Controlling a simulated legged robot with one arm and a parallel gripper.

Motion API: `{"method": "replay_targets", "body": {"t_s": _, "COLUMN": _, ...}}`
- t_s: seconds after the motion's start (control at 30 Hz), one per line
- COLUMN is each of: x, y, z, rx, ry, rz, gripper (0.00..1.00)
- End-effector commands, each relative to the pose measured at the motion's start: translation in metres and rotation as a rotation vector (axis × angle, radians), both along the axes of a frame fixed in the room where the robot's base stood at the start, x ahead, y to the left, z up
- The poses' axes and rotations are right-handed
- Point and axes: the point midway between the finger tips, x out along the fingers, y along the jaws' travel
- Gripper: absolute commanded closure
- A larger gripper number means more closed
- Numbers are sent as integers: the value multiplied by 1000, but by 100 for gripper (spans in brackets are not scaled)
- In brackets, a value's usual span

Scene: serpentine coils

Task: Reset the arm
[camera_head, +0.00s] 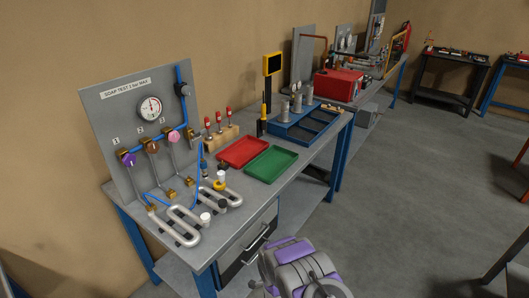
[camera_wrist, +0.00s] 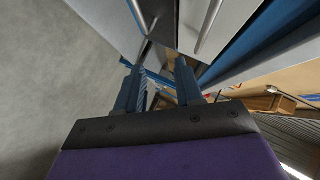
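My gripper (camera_wrist: 160,70) shows in the wrist view with its two blue-grey fingers apart and nothing between them. Past the fingers are pale bench panels, a metal bar and a blue frame part, seen at a slant. In the head view my purple and grey arm is at the bottom centre, low in front of the workbench (camera_head: 318,168). The gripper's fingers cannot be made out there.
The bench holds a gauge panel (camera_head: 108,112), serpentine coils (camera_head: 178,233), a red tray (camera_head: 243,151), a green tray (camera_head: 272,164) and a blue rack (camera_head: 300,128). A drawer handle (camera_head: 257,238) faces my arm. Grey floor (camera_head: 420,190) is free on the right.

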Motion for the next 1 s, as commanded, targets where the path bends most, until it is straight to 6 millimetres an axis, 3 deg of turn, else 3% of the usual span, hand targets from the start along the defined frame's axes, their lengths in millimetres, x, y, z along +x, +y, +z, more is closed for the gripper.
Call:
{"method": "replay_targets", "body": {"t_s": 0.23, "x": 19, "y": -28, "z": 61, "rx": -155, "ry": 131, "rz": 22, "gripper": 64}}
{"method": "replay_targets", "body": {"t_s": 0.47, "x": 13, "y": -51, "z": 118, "rx": -281, "ry": 267, "rz": 59, "gripper": 64}}
{"method": "replay_targets", "body": {"t_s": 0.77, "x": -23, "y": -78, "z": 195, "rx": -410, "ry": 448, "rz": 133, "gripper": 64}}
{"method": "replay_targets", "body": {"t_s": 1.0, "x": -76, "y": -94, "z": 252, "rx": -487, "ry": 594, "rz": 222, "gripper": 64}}
